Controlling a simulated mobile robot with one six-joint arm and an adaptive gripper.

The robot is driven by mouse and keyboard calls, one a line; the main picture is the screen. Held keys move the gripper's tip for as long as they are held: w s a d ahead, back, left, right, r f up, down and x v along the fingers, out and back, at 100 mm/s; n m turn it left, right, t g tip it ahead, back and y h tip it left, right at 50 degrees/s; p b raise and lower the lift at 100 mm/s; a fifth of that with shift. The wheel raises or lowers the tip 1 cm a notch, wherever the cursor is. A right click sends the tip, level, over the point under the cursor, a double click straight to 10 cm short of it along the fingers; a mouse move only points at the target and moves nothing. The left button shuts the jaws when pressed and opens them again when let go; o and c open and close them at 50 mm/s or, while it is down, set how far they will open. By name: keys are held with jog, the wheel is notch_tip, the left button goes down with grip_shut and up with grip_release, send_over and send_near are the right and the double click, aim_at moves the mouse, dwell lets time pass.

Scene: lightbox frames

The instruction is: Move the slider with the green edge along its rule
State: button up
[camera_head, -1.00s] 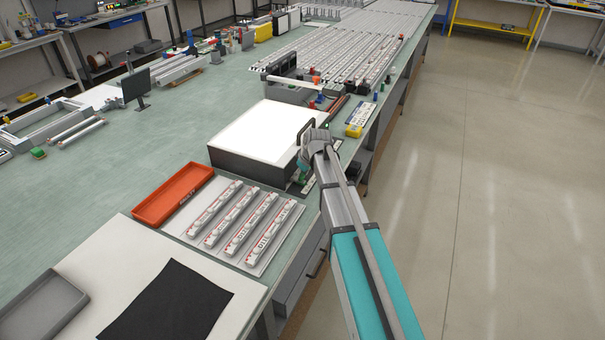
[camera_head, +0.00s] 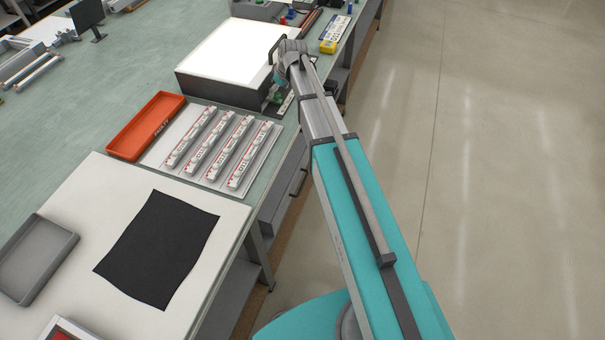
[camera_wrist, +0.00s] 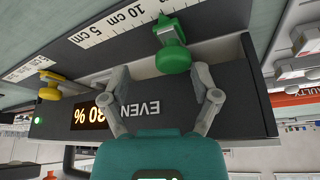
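In the wrist view, which is upside down, the green slider knob (camera_wrist: 173,56) sits on the rule (camera_wrist: 100,32), a little right of its 10 cm mark. My gripper (camera_wrist: 160,74) is open, with its fingertips apart and the green knob beyond and between them; I see no contact. The dark lightbox side (camera_wrist: 235,100) carries the word EVEN and a lit display (camera_wrist: 92,112) that appears to read 80 %.
An orange tray (camera_head: 147,126) and a white sheet (camera_head: 160,152) with several labelled strips lie in front of the lightbox. A black cloth (camera_head: 158,250) and a grey tray (camera_head: 35,262) lie nearer. A yellow-blue box (camera_head: 335,34) stands beyond my arm. The floor at right is clear.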

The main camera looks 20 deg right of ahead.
jog(key=shift+p+v, duration=6.1)
jog(key=shift+v, duration=0.9)
jog(key=s+a+f+m+g+h+b, duration=0.1)
jog(key=s+m, duration=0.1)
jog(key=s, duration=0.5)
jog(key=s+a+f+m+g+b, duration=0.1)
jog(key=s+f+m, duration=0.1)
jog(key=s, duration=0.5)
jog(key=s+f+m+h+b, duration=0.1)
jog(key=s+f+m+b, duration=0.2)
jog(key=s, duration=0.4)
jog(key=s+f+g+b, duration=0.1)
jog(key=s+f+b, duration=0.2)
jog(key=f+b, duration=1.7)
jog(key=shift+s+a+f+n+g, duration=0.2)
jog(key=shift+s+f+n+g, duration=0.1)
jog(key=shift+f+g, duration=0.1)
jog(key=shift+c, duration=0.3)
